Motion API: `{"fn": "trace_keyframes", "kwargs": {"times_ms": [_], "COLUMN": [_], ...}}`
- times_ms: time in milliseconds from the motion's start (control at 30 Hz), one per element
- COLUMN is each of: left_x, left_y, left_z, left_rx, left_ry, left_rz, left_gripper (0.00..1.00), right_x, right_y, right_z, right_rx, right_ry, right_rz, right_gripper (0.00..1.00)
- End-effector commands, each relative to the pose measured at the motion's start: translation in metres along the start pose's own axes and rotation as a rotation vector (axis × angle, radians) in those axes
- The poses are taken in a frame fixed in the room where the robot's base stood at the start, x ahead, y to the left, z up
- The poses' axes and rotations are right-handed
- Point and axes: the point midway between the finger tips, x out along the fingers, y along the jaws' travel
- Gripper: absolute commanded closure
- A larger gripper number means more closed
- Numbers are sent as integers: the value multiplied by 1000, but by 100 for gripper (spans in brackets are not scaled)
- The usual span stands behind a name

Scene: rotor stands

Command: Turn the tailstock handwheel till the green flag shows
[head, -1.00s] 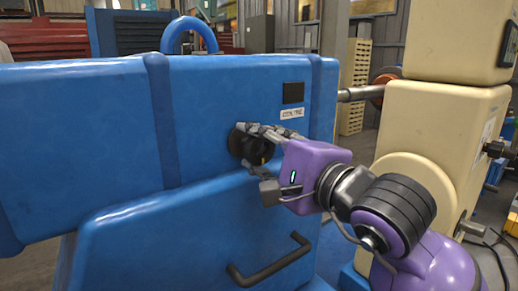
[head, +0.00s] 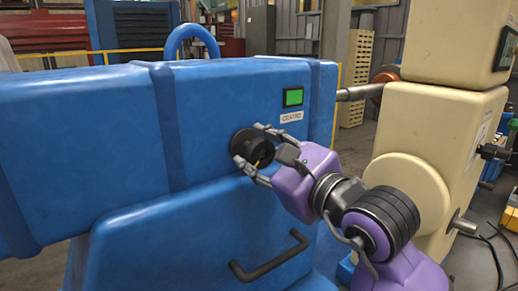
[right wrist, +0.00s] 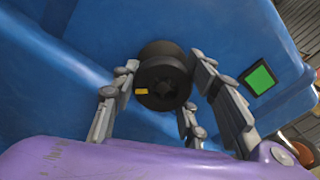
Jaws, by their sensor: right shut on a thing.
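The tailstock is a big blue housing (head: 100,130) filling the left and middle of the head view. Its black round handwheel (head: 243,148) sits on the front face; in the right wrist view the handwheel (right wrist: 162,76) shows a yellow mark at its left. The flag window (head: 293,97) above a small label is green; the green flag (right wrist: 260,80) also shows in the right wrist view. My right gripper (head: 256,150) is shut on the handwheel, its fingers around the rim; the fingers (right wrist: 165,85) show on both sides. My left gripper is not in view.
A black bar handle (head: 270,262) sticks out from the blue housing below the handwheel. A cream machine column (head: 435,120) stands at the right, with a metal shaft (head: 356,92) between it and the housing. Dark cables lie on the floor at right.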

Motion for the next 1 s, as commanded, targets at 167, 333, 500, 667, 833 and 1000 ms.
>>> {"fn": "trace_keyframes", "kwargs": {"times_ms": [167,333,500,667,833,1000], "left_x": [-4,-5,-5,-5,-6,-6], "left_y": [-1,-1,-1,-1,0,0], "left_z": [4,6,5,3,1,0], "left_rx": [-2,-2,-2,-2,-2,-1], "left_ry": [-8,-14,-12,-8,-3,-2], "left_rz": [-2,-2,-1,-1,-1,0], "left_gripper": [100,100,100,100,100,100], "right_x": [1,1,1,1,1,1], "right_y": [4,5,5,6,5,3], "right_z": [-4,-4,-5,-5,-5,-3], "right_rx": [61,85,91,90,90,88], "right_ry": [11,11,12,12,12,8], "right_rz": [12,12,13,13,12,8], "right_gripper": [85,85,85,85,47,41]}}
